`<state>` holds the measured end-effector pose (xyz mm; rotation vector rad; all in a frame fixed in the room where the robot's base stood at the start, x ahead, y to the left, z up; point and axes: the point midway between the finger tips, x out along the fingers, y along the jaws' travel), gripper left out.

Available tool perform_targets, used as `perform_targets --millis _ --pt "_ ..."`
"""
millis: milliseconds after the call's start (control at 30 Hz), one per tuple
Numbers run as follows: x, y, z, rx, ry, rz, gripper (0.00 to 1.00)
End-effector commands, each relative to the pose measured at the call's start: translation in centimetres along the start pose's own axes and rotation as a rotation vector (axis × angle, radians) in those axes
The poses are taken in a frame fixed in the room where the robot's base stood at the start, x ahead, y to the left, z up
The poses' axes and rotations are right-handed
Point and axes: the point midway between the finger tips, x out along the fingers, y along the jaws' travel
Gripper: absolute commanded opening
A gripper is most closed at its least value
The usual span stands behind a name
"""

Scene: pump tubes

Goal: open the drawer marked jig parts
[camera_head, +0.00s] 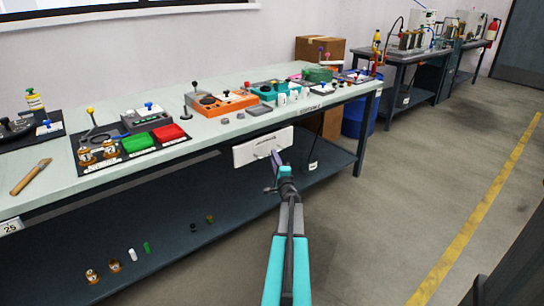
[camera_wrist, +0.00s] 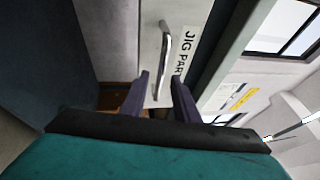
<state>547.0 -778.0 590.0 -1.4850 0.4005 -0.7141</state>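The drawer (camera_head: 250,152) has a white front under the front edge of the long bench. A silver bar handle (camera_wrist: 164,55) stands out from the front beside the label. My gripper (camera_head: 279,160) is close in front of the drawer. In the wrist view my gripper (camera_wrist: 160,98) has its two dark fingers apart, with the handle's lower end in line with the gap between them. Contact with the handle is not visible.
The bench top (camera_head: 225,125) holds several fixtures and coloured trays. A lower shelf (camera_head: 170,245) with small parts runs beneath it. A bench leg (camera_head: 366,135) and a blue bin (camera_head: 358,118) stand right of the drawer. The floor (camera_head: 400,190) at right is clear.

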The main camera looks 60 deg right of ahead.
Motion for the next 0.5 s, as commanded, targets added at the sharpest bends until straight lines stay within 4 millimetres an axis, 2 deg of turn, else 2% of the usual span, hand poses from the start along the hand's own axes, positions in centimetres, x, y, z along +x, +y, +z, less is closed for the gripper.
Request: perform_targets --millis 200,500 --pt "2.3 0.1 0.0 -0.001 -0.001 0.0 0.28" --pt "3.5 0.0 0.0 0.0 0.0 0.0 0.28"
